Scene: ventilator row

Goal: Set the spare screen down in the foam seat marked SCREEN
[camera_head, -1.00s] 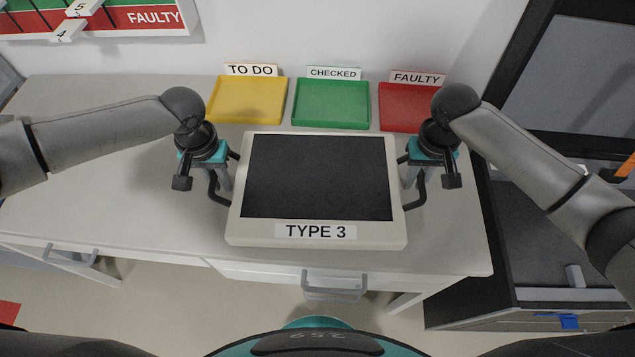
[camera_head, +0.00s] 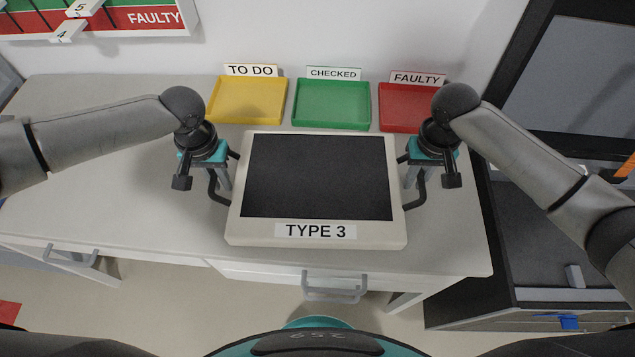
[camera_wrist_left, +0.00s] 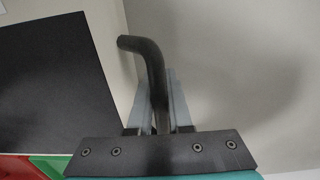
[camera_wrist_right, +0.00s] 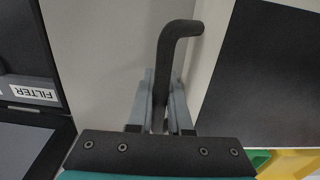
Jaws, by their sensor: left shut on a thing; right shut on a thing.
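The spare screen (camera_head: 316,177) has a beige frame, a dark panel and a label reading TYPE 3. It is in the middle of the head view, over the white table, with a black handle on each side. My left gripper (camera_head: 221,184) is shut on the left handle, which also shows in the left wrist view (camera_wrist_left: 152,62). My right gripper (camera_head: 413,184) is shut on the right handle, seen in the right wrist view (camera_wrist_right: 170,55). I cannot tell from the head view how far the screen is above the table. No seat marked SCREEN is seen.
Yellow TO DO (camera_head: 247,101), green CHECKED (camera_head: 331,104) and red FAULTY (camera_head: 400,108) trays stand along the table's back. The white table (camera_head: 110,190) is clear at left. A dark unit (camera_head: 560,200) stands at right; a FILTER label (camera_wrist_right: 34,93) shows in the right wrist view.

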